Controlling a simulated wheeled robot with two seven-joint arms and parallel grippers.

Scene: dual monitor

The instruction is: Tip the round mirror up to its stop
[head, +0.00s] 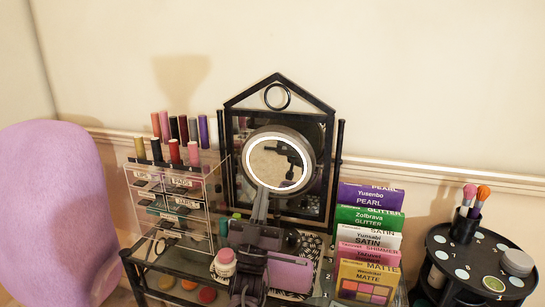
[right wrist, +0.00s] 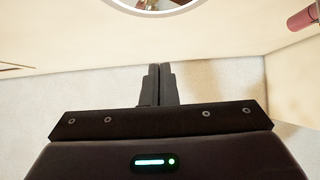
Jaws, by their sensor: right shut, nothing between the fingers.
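The round mirror (head: 276,168) has a lit white ring and a dark rim. It stands in front of the black house-shaped frame, facing me, and its glass reflects dark robot parts. Its lower edge shows at the top of the right wrist view (right wrist: 158,11). My right gripper (head: 261,203) is just below the mirror's lower edge in the head view; I cannot tell whether it touches. In the right wrist view its two fingers (right wrist: 156,78) are together, with nothing between them. The mirror's stand is mostly hidden behind the gripper. My left gripper is not in view.
A clear organizer (head: 180,205) with lipsticks on top stands left of the mirror. Stacked palette boxes (head: 368,238) stand right. A black framed mirror (head: 318,185) is close behind. A round black caddy (head: 480,262) with brushes is far right, a purple chair (head: 45,210) far left.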

